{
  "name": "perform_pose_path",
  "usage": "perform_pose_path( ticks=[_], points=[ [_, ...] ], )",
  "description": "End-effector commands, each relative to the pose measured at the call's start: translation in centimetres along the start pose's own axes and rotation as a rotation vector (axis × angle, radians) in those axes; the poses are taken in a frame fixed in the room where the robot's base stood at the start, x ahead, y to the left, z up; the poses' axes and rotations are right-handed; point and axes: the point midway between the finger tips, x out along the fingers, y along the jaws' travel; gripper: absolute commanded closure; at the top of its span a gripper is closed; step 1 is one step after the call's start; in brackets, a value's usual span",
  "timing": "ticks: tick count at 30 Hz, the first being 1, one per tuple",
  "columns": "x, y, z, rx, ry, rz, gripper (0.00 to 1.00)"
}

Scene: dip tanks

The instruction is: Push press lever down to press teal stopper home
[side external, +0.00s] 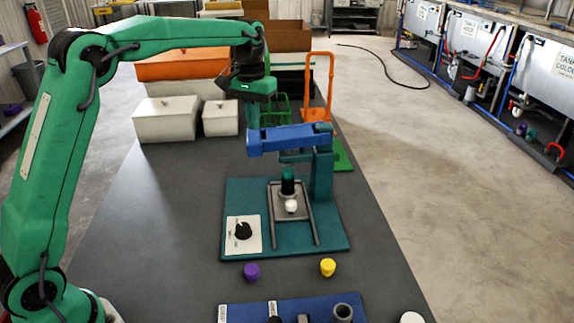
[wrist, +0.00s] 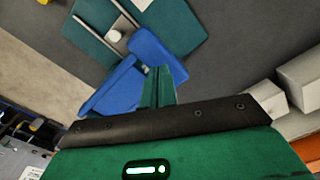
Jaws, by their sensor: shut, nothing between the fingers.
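The press stands on a teal base (side external: 300,243). Its blue press lever (side external: 290,138) lies about level, running left from the teal column (side external: 322,180). The lever also shows in the wrist view (wrist: 158,52). Under it, the teal stopper (side external: 288,174) sits upright on a dark piece between two grey rails. I cannot tell how deep it sits. My gripper (side external: 252,126) is shut and empty, pointing down at the lever's left end. In the wrist view its fingertips (wrist: 158,72) overlap the blue lever. Whether they touch it I cannot tell.
A dial plate (side external: 243,235) is on the base's left. A purple stopper (side external: 251,271) and a yellow stopper (side external: 327,267) stand in front, before a blue rack (side external: 235,314). White boxes (side external: 165,119) and an orange frame (side external: 318,88) stand behind. The table left of the press is clear.

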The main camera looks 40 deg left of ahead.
Motion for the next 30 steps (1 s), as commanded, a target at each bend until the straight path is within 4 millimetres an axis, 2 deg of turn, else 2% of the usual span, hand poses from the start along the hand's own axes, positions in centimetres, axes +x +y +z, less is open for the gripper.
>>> perform_pose_path(
  ticks=[30],
  points=[
    [2.4, 0.0, 0.0, 0.0, -0.002, 0.0, 1.0]
  ],
)
